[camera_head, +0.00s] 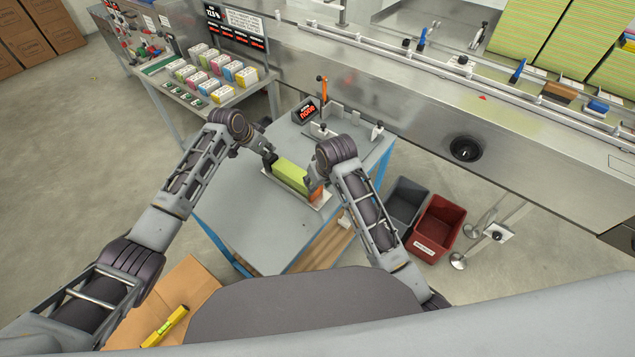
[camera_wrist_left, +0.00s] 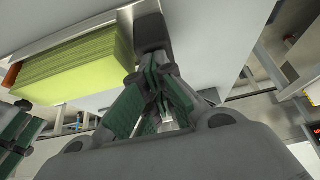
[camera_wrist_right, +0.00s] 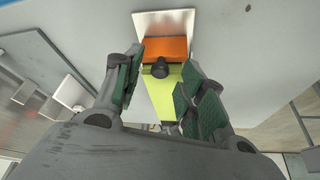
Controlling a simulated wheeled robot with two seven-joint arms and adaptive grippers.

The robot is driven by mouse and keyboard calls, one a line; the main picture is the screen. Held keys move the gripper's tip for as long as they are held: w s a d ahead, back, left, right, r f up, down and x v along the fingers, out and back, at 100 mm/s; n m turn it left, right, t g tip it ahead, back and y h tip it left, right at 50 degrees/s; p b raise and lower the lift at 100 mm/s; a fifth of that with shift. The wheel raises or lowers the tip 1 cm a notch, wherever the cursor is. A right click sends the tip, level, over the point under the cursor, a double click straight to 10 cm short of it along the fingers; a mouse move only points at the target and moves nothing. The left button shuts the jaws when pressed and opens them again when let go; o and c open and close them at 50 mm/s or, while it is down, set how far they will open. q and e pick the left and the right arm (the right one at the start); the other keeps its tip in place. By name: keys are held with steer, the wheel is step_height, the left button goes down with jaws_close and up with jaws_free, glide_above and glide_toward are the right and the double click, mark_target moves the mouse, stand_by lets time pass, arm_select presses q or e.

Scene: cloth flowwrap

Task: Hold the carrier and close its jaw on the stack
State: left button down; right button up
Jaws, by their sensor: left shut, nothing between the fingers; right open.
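The carrier is a metal tray (camera_wrist_right: 150,24) lying on the grey table. It bears a yellow-green stack (camera_head: 291,173), also seen in the left wrist view (camera_wrist_left: 80,62). The orange jaw (camera_wrist_right: 170,47) stands at the stack's near end, with a black knob (camera_wrist_right: 160,69) on it. My right gripper (camera_wrist_right: 164,64) is open, its fingers on either side of the knob and not closed on it. My left gripper (camera_wrist_left: 155,68) is shut and empty at the stack's other end, close to a dark upright block (camera_wrist_left: 150,32). I cannot tell whether it touches that block.
A small display (camera_head: 306,111) and an orange-handled fixture (camera_head: 323,88) stand at the table's back. A shelf with coloured packs (camera_head: 222,92) is at back left. Grey (camera_head: 405,203) and red (camera_head: 437,226) bins stand on the floor at right. The table's front left is clear.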

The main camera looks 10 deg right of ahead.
steer(key=v, duration=1.1)
steer(key=shift+r, duration=0.25)
steer(key=shift+s, duration=0.1)
steer(key=shift+f, duration=0.1)
steer(key=c, duration=0.5)
steer(key=shift+d+f, duration=0.25)
steer(key=shift+d, duration=0.2)
jaws_close()
steer(key=shift+w+d+f+h, duration=0.55)
steer(key=shift+d+f, duration=1.05)
steer(key=shift+d, duration=6)
steer(key=w+a+r+m+y, duration=0.1)
steer(key=a+r+m+y, duration=0.1)
steer(key=a, duration=0.5)
steer(key=shift+r+m+y, duration=0.35)
steer(key=shift+m+y, duration=0.35)
steer(key=shift+y, duration=0.55)
